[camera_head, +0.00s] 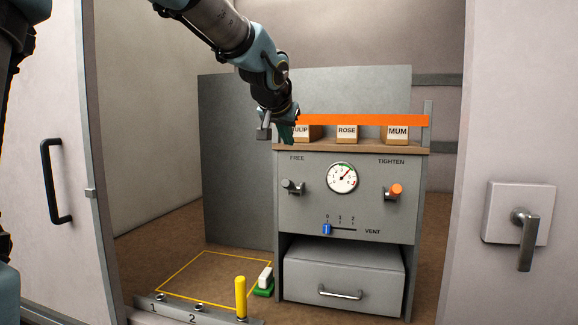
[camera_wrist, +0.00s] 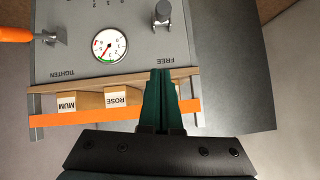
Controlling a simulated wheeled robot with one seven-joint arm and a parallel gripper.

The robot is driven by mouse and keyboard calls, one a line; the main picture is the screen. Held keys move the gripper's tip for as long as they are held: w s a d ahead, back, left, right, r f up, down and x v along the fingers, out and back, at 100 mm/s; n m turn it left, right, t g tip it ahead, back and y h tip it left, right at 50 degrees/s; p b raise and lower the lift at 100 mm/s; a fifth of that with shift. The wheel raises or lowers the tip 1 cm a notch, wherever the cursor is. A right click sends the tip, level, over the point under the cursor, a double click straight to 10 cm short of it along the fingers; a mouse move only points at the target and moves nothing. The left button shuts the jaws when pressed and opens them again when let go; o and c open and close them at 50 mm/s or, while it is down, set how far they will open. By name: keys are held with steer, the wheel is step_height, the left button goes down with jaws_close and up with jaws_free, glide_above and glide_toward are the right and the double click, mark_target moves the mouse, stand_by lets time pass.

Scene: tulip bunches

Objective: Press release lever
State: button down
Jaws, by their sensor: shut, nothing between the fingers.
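The grey lever (camera_head: 292,187) under the FREE label sits at the left of the cabinet front (camera_head: 310,218). The same lever (camera_wrist: 162,14) shows upside down at the top of the wrist view, beyond my fingertips. My gripper (camera_head: 286,133) is near the cabinet's top left edge, above the lever and apart from it in the picture. In the wrist view my gripper (camera_wrist: 161,75) has its dark green fingers together, with nothing between them, pointing toward the lever. The orange-tipped TIGHTEN lever (camera_head: 395,190) is at the right, with a round gauge (camera_head: 342,177) between the levers.
An orange bar (camera_head: 362,120) spans the cabinet top, where TULIP, ROSE (camera_head: 347,132) and MUM boxes stand. A blue vent slider (camera_head: 327,229) and drawer (camera_head: 343,279) are below. A yellow post (camera_head: 241,297) stands on the front rail. Doorway walls flank both sides.

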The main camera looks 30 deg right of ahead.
steer(key=p, duration=0.2)
glide_above(291, 185)
steer(key=w+d, duration=0.2)
step_height(291, 185, down, 6)
steer(key=shift+w, duration=0.15)
steer(key=shift+s+a+f+b, duration=0.15)
steer(key=shift+a+f+b, duration=0.15)
steer(key=shift+f, duration=0.3)
steer(key=shift+s+a+f+b, duration=0.15)
steer(key=shift+a+f+b, duration=0.15)
steer(key=shift+f, duration=0.3)
steer(key=shift+a+f, duration=0.25)
steer(key=shift+f, duration=0.3)
steer(key=shift+f+b, duration=0.15)
steer(key=shift+b, duration=0.4)
steer(key=shift+s+f+b, duration=0.15)
steer(key=shift+f+b, duration=0.15)
steer(key=shift+b, duration=0.7)
steer(key=shift+a+r+t+b, duration=0.1)
steer(key=shift+r+t+b, duration=0.05)
steer(key=shift+t+b, duration=0.15)
